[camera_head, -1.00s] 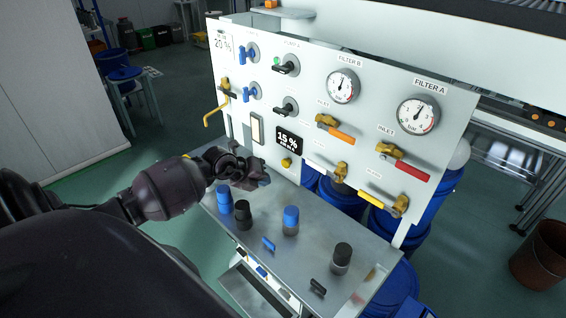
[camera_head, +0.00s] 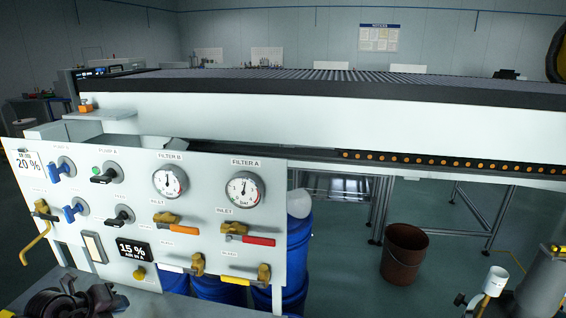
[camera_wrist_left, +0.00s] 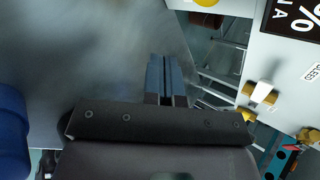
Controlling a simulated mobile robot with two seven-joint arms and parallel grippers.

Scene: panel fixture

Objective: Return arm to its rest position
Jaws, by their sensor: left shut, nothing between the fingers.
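My left gripper (camera_head: 92,299) is dark and sits at the bottom left of the head view, in front of the panel's lower edge. The wrist view shows its two fingers (camera_wrist_left: 166,80) pressed together with nothing between them. They are above the grey metal shelf (camera_wrist_left: 90,45), apart from the panel. My right gripper is in neither view.
The white panel (camera_head: 215,205) carries gauges, switches and valves with coloured handles. A blue cylindrical object (camera_wrist_left: 12,135) stands beside my left gripper. Blue drums (camera_head: 298,250) are behind the panel. A brown bucket (camera_head: 404,253) stands on open floor; a long conveyor (camera_head: 300,110) lies behind.

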